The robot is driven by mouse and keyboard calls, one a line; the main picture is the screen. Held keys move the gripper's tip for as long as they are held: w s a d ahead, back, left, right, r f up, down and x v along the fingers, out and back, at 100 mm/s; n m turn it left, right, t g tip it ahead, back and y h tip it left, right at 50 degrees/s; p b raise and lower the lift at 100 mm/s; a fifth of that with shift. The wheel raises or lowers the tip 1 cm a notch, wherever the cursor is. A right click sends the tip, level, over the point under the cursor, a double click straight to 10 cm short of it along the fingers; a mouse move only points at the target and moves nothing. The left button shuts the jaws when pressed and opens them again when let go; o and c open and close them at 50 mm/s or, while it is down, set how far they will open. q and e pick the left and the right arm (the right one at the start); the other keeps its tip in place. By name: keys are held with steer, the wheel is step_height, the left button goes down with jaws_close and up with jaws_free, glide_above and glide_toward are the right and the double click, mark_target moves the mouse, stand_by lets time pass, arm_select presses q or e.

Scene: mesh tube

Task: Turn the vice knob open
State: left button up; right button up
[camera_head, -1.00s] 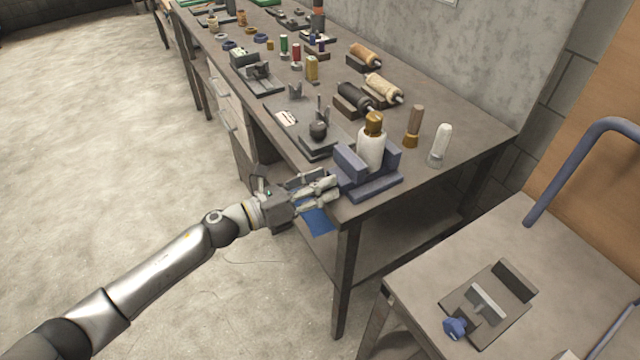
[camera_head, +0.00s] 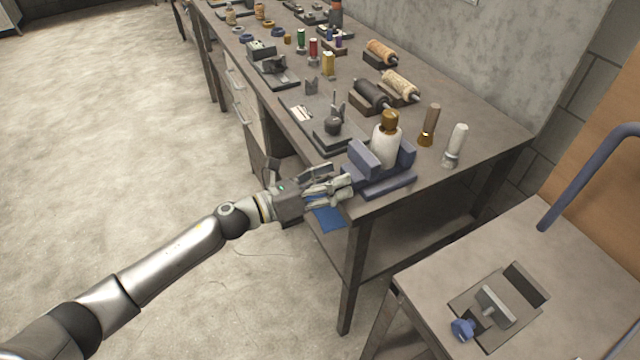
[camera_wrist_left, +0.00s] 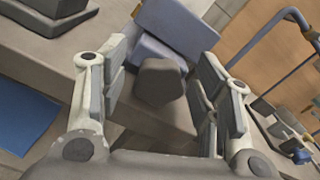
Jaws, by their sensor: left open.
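A blue vice (camera_head: 392,183) stands at the near end of the workbench, with a white bottle-like piece with a brown top (camera_head: 386,143) upright between its jaws. My left gripper (camera_head: 341,188) is at the vice's left side, beyond the bench edge. In the left wrist view, the vice's dark, faceted knob (camera_wrist_left: 159,80) shows between the two open fingers of the left gripper (camera_wrist_left: 163,84). Gaps show on both sides of the knob, so the fingers look apart from it. In the head view the fingers largely hide the knob. My right gripper is not in view.
A second, smaller grey vice with a blue knob (camera_head: 462,329) sits on a cart (camera_head: 420,278) at the lower right. Spools and tools line the workbench (camera_head: 478,152). A blue sheet (camera_head: 328,217) lies below the gripper. The floor to the left is clear.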

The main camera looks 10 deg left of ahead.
arm_select(q)
steer(key=v, duration=1.2)
steer(key=shift+d, duration=0.15)
